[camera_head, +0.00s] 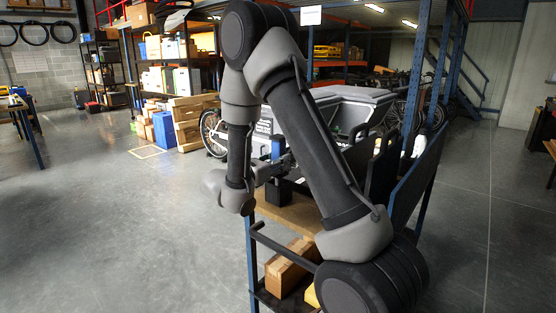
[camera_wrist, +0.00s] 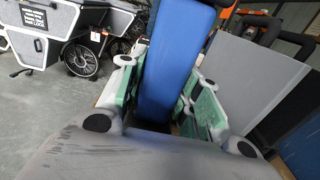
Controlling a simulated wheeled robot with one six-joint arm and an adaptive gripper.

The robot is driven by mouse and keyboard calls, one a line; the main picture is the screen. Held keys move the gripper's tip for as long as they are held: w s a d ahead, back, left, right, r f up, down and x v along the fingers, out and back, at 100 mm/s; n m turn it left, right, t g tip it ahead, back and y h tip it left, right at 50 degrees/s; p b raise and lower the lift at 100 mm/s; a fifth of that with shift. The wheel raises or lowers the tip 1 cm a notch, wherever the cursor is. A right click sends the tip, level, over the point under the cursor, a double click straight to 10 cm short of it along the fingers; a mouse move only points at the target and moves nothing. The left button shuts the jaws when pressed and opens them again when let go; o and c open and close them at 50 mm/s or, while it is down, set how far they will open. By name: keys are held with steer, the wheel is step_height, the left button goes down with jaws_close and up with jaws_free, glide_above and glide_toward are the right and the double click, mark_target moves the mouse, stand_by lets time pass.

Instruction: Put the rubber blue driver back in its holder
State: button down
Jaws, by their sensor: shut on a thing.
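The blue driver (camera_wrist: 178,65) stands between the green-padded fingers of my gripper (camera_wrist: 160,100) in the wrist view, and they are shut on it. In the head view the blue driver (camera_head: 276,149) shows as a small upright blue piece at my gripper (camera_head: 272,169), partly hidden by the arm. A black block (camera_head: 278,192), possibly the holder, sits on the cart's wooden top just below. The driver's lower end is hidden, so I cannot tell whether it is inside the block or above it.
The blue-framed cart has a wooden top (camera_head: 292,211) and a cardboard box (camera_head: 289,267) on its lower shelf. Dark upright panels (camera_head: 418,178) stand at its right side. A grey cargo bike (camera_head: 345,105) is behind. The floor (camera_head: 130,225) to the left is clear.

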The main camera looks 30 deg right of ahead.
steer(key=shift+f, duration=1)
steer(key=c, duration=0.9)
jaws_free()
steer(key=shift+c, duration=0.2)
steer(key=shift+a, duration=0.1)
steer(key=v, duration=1.1)
steer(key=shift+s+a, duration=0.15)
steer(key=shift+a, duration=0.25)
